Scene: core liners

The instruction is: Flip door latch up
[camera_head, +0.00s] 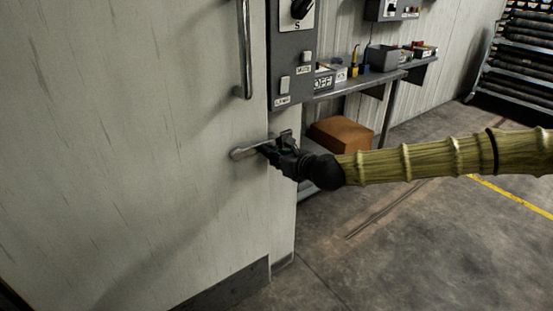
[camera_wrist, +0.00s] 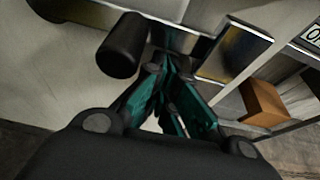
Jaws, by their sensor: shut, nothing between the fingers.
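The door latch (camera_head: 240,154) is a short metal lever with a rounded end, low on the pale door (camera_head: 130,130) near its right edge. It lies roughly level. My gripper (camera_head: 265,149) reaches in from the right with its fingertips at the lever; I cannot tell whether they touch it. In the wrist view my gripper (camera_wrist: 165,62) has its teal fingers together and empty. The latch's dark rounded end (camera_wrist: 122,45) shows left of the fingertips, and a metal plate (camera_wrist: 234,52) shows to the right. The fingers partly hide the latch.
A vertical handle (camera_head: 245,50) is above the latch. A grey control panel (camera_head: 291,60) with switches is beside the door. A shelf (camera_head: 345,85) with small items and a brown box (camera_head: 341,137) are behind. Floor at lower right is clear.

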